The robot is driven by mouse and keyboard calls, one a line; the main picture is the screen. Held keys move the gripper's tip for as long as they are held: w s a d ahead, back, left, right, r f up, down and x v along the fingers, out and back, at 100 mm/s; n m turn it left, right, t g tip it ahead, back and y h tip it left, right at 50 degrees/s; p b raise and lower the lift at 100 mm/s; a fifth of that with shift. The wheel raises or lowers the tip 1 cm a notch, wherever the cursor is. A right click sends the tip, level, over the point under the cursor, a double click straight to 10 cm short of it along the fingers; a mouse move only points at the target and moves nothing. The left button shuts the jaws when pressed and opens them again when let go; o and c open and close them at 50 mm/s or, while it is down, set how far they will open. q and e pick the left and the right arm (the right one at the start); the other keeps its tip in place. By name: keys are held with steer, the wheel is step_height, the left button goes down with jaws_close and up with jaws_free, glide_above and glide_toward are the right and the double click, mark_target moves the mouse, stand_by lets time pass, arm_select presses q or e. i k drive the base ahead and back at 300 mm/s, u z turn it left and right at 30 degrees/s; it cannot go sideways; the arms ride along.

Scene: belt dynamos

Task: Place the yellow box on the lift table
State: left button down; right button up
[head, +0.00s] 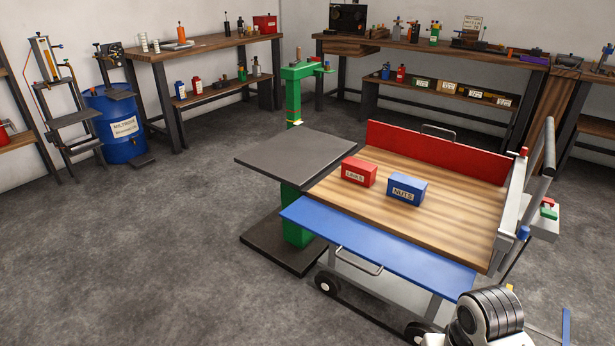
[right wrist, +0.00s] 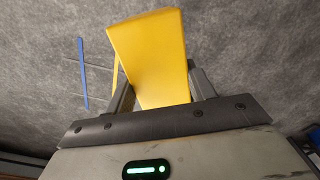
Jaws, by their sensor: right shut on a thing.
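The yellow box (right wrist: 148,50) fills the space between the two fingers of my right gripper (right wrist: 160,78) in the right wrist view. The gripper is shut on it, above the grey floor. In the head view my right arm is at the lower right; only a small yellow bit (head: 509,287) shows behind it, and the fingers are hidden. The lift table appears to be the dark grey platform (head: 292,158) on a green column, left of the cart. Its top is bare and level. My left gripper is in neither view.
A wheeled cart (head: 458,205) with a wooden bed stands right of the platform, between it and my right arm. A red box (head: 359,171) and a blue box (head: 407,190) sit on it. Its red side (head: 435,150) is upright; its blue side (head: 375,245) is folded outward.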

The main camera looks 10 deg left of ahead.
mark_target(310, 147)
steer(key=u, duration=0.95)
steer(key=i, duration=1.2)
steer(key=u, duration=0.8)
steer(key=i, duration=1.9)
steer(key=z, duration=1.4)
steer(key=i, duration=0.85)
steer(key=z, duration=0.75)
